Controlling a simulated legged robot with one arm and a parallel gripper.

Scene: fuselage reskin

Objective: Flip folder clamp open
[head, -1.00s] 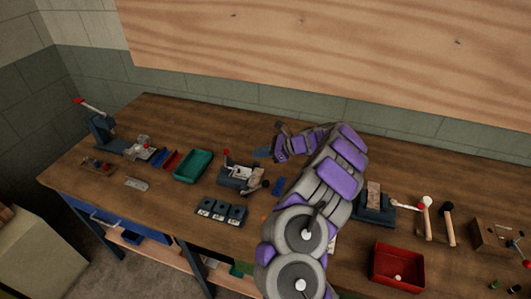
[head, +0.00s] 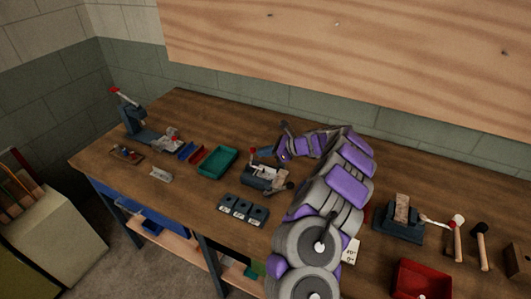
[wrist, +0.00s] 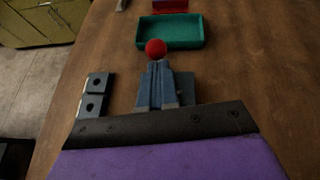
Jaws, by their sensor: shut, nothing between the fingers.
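The folder (head: 262,178) is a small grey and dark metal device on the bench, left of my arm. Its clamp handle carries a red ball knob (head: 253,151), which also shows in the wrist view (wrist: 156,47) just beyond my fingertips. My gripper (wrist: 159,68) is shut and empty, its blue-grey fingers pointing at the knob. I cannot tell whether they touch it. In the head view my gripper (head: 281,156) is right of the knob, near the folder's back. In the wrist view, my fingers and the dark wrist edge hide most of the folder.
A green tray (head: 217,162) lies left of the folder, with red and blue pieces beyond it. A dark block with several holes (head: 242,210) sits in front. A lever press (head: 131,115) stands at the far left. A red bin (head: 420,280) is at the right.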

